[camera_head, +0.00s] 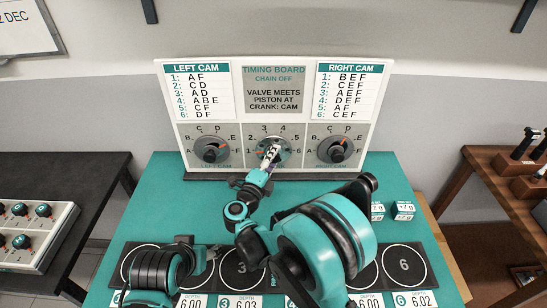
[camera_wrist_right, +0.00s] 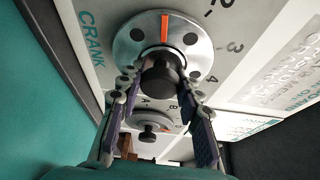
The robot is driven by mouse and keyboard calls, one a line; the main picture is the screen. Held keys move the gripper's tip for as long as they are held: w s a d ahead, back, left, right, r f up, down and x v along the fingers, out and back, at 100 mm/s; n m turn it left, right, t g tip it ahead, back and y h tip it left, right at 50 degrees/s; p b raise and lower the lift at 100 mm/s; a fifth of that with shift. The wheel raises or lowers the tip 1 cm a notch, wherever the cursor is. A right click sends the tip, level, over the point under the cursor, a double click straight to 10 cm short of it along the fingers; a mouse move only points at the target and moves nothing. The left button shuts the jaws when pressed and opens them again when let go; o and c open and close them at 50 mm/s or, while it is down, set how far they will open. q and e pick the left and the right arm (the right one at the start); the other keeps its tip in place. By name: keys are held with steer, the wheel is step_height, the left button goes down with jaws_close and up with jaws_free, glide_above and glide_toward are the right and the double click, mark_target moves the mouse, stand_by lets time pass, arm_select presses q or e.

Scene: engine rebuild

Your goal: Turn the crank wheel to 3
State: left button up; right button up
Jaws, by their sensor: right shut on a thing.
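The crank wheel (camera_head: 283,146) is the middle dial on the timing board (camera_head: 240,162), under the "CRANK: CAM" text. In the right wrist view, its silver disc (camera_wrist_right: 130,42) has an orange mark (camera_wrist_right: 165,28) and a black central knob (camera_wrist_right: 162,77). The mark points away from the 3, towards the 1 side. My right gripper (camera_head: 270,154) reaches the wheel from the front, partly covering it. In the wrist view, my right gripper's fingers (camera_wrist_right: 158,88) are shut on the knob from both sides. My left gripper (camera_head: 210,255) hangs low at the left over the bench, away from the board; its jaws are unclear.
The left cam dial (camera_head: 211,149) and right cam dial (camera_head: 336,150) flank the crank wheel. Small teal-and-white blocks (camera_head: 404,210) sit at the bench's right. Round numbered pads (camera_head: 404,264) line the front. The teal bench (camera_head: 165,195) is clear left of my right gripper.

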steer(key=m+g+p, duration=0.1)
steer(key=m, duration=0.2)
steer(key=shift+r+y, duration=0.1)
steer(key=shift+y, duration=0.3)
steer(key=m+g+y+p, duration=0.1)
steer(key=m, duration=0.2)
steer(key=m+y+p, duration=0.1)
steer(key=m, duration=0.1)
steer(key=shift+m+g+y, duration=0.4)
steer(key=shift+m+y, duration=0.9)
steer(key=shift+m, duration=0.4)
steer(key=o, duration=1.1)
steer(key=shift+o, duration=0.2)
